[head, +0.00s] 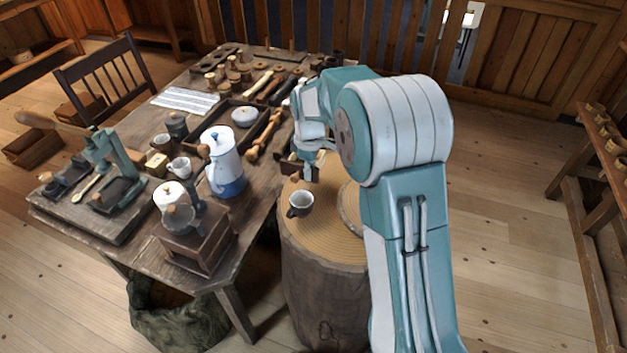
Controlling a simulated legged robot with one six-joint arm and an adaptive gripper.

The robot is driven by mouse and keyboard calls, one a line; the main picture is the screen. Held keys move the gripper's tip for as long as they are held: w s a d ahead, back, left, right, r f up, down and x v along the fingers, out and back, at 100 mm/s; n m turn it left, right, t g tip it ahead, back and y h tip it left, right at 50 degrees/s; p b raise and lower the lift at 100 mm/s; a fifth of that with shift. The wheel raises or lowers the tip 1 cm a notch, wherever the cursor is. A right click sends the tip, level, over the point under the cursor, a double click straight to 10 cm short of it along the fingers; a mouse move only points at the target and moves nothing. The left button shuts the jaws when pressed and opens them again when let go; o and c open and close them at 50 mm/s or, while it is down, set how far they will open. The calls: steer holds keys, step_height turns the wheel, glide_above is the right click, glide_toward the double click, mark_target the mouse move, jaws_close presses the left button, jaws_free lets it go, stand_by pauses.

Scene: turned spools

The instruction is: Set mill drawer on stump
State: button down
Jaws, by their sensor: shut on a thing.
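The mill (196,238), a brown wooden box with a metal top, stands at the near corner of the table. The stump (325,243) is right of the table, with a pale cut top. My gripper (306,172) is over the stump's back part, pointing down. It is shut on a small dark brown wooden piece, which looks like the mill drawer (287,168). A small round knob shows at its near side. My gripper hides part of the drawer. I cannot tell whether the drawer touches the stump top or hangs just above it.
A round wooden slab (350,207) lies at the stump's right, partly behind my arm. The table (265,178) beside it holds a white and blue pot (222,160) and many tools.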

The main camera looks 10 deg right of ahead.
mark_target(312, 190)
steer(key=shift+w+d+f, duration=0.25)
steer(key=shift+w+f, duration=0.05)
steer(key=shift+f, duration=0.3)
steer(key=shift+w+f, duration=0.3)
steer(key=shift+f, duration=0.1)
steer(key=f, duration=0.3)
steer(key=shift+w+d+f, duration=0.15)
steer(key=shift+d+f, duration=0.05)
steer(key=shift+f, duration=0.1)
steer(key=c, duration=0.7)
jaws_free()
steer(key=shift+o, duration=0.2)
